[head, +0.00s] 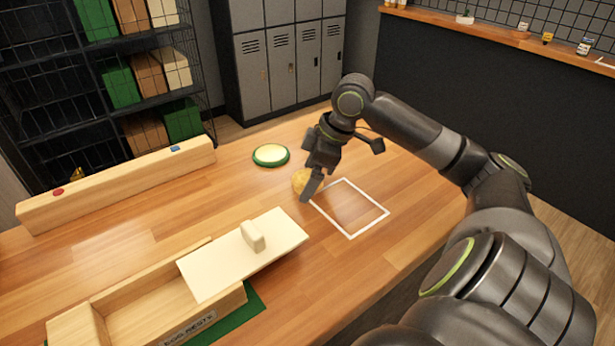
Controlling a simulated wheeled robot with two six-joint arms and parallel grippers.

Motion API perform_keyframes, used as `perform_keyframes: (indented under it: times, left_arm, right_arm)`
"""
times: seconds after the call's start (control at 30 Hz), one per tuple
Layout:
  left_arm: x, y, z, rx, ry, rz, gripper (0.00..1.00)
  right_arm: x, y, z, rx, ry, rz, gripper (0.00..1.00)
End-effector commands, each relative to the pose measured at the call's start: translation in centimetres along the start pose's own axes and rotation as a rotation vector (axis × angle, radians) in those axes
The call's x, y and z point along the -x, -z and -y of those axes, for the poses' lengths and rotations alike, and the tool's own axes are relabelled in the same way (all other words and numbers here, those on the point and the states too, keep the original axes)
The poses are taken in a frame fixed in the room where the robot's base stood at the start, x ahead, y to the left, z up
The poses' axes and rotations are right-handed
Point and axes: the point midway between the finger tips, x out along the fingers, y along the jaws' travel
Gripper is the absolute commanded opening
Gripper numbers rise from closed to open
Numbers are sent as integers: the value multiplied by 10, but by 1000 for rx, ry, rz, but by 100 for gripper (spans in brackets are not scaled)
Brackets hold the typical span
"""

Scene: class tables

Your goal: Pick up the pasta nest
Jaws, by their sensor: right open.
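The pasta nest (299,181) is a small round yellow lump on the wooden table, just left of a white outlined square. My right gripper (343,174) is above the table there, tilted, with its fingers spread wide. One finger is in front of the nest and partly hides it; the other finger is out to the right, above the square. Nothing shows held between the fingers. I cannot tell whether the near finger touches the nest. My left gripper is not in the head view.
A wooden box (150,309) with a cream sliding lid (216,270), partly open, stands at the front left on a green mat (243,310). A green-rimmed round dish (271,156) is behind the nest. A long wooden bar (120,184) with red and blue buttons lies at the back left.

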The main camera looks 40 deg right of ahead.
Motion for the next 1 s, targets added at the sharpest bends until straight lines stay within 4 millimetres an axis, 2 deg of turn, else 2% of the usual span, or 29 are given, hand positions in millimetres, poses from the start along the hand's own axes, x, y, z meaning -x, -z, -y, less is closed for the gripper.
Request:
perform_keyframes:
  times: [0.07,0.4,0.63,0.73,1.0]
  left_arm:
    - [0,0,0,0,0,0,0]
    - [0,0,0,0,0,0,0]
    - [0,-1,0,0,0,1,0]
    - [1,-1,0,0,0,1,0]
    - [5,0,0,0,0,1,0]
  right_arm:
    - [0,0,0,0,0,0,86]
    - [0,0,0,0,0,0,42]
    - [1,0,0,0,0,-1,40]
    - [8,3,0,1,-2,-1,40]
    - [56,24,-1,1,-5,-3,40]
